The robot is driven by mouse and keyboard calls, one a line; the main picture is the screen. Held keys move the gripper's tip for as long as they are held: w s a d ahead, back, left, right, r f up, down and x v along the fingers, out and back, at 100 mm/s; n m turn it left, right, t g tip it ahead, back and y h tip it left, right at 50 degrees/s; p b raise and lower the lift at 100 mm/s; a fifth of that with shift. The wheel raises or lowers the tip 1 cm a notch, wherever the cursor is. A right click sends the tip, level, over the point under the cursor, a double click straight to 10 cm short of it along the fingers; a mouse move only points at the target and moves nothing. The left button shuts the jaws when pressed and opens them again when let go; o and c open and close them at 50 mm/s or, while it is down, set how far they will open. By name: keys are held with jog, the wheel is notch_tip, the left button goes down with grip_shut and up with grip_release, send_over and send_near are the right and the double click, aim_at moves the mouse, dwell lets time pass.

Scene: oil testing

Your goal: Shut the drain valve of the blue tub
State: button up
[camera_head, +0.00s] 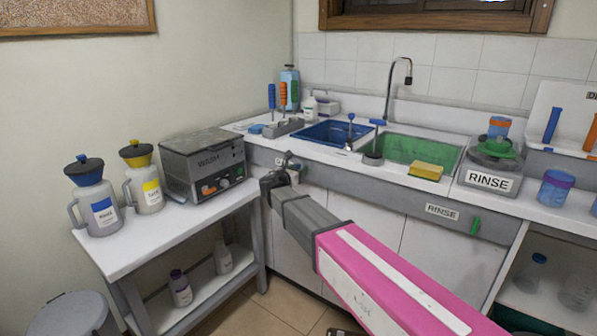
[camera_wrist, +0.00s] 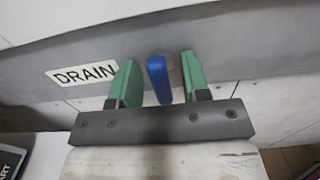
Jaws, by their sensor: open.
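The blue tub (camera_head: 338,133) is set into the white counter in the head view. Its drain valve shows in the wrist view as a blue handle (camera_wrist: 158,80) on the grey front panel, right of a DRAIN label (camera_wrist: 82,74). My gripper (camera_wrist: 160,85) is open, with its green fingertips on either side of the blue handle. In the head view my gripper (camera_head: 282,170) is at the panel below the blue tub and hides the handle.
The green tub (camera_head: 418,147) is to the right, with a green valve handle (camera_head: 475,226) beside a RINSE label (camera_head: 441,211). A faucet (camera_head: 390,85) rises behind the tubs.

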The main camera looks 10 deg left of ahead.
grip_shut()
jog(key=shift+m, duration=0.3)
jog(key=m, duration=0.3)
jog(key=shift+d+m, duration=0.15)
jog(key=shift+m, duration=0.15)
jog(key=m, duration=0.4)
jog(key=shift+d+f+m, duration=0.1)
jog(key=shift+m, duration=0.2)
jog(key=m, duration=0.4)
jog(key=shift+f, duration=0.1)
jog(key=m, duration=0.5)
jog(key=shift+s+f, duration=0.1)
jog(key=shift+f, duration=0.05)
jog(key=shift+m, duration=0.3)
